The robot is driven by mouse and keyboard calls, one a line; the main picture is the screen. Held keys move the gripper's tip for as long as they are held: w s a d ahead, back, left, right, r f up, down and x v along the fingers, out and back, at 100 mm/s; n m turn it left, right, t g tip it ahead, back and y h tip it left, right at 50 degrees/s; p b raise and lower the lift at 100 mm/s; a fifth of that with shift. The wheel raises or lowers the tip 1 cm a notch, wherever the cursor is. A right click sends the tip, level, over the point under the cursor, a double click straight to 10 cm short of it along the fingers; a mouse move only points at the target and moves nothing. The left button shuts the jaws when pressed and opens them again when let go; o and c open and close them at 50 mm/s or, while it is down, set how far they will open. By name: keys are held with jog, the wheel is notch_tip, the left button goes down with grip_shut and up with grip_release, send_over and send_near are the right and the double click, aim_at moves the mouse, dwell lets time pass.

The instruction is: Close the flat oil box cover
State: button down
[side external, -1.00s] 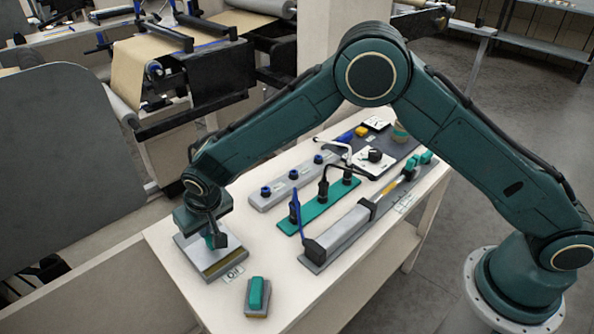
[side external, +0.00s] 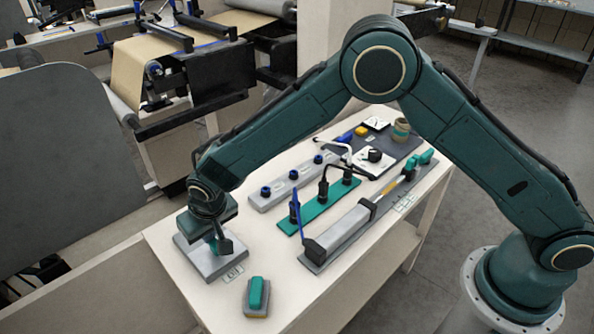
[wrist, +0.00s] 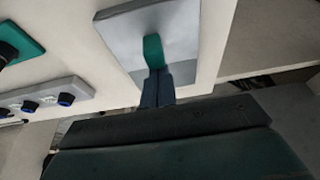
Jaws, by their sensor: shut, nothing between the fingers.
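The flat oil box (side external: 212,272) is at the left front corner of the table. Its grey cover (wrist: 185,30) lies flat over it, and no tan interior shows along the front edge. A teal handle (wrist: 153,50) stands on the cover; it also shows in the side view (side external: 214,243), partly hidden by my gripper. My gripper (wrist: 157,75) is shut and empty, with its fingertips right at the handle. I cannot tell whether they touch it. My wrist hides the back of the cover in the side view.
A teal-topped block (side external: 257,293) stands in front of the box. A grey rail with blue knobs (side external: 290,183), a teal strip (side external: 318,207) and a long grey fixture (side external: 340,235) lie to the right. Bare tabletop lies between them and the box.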

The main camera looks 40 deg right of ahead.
jog(key=shift+w+r, duration=0.15)
jog(key=shift+w, duration=1.8)
jog(key=v, duration=1)
jog(key=shift+s+d+r, duration=0.1)
jog(key=shift+d, duration=0.05)
jog(key=s+d+r, duration=0.5)
jog(key=d+r, duration=0.3)
jog(key=d, duration=0.1)
jog(key=s+d+r, duration=0.6)
jog(key=d+r, duration=0.3)
jog(key=s+d+t, duration=0.1)
jog(key=s+d, duration=0.4)
jog(key=s, duration=0.6)
jog(key=s+d, duration=0.6)
jog(key=s, duration=0.5)
jog(key=shift+t, duration=0.4)
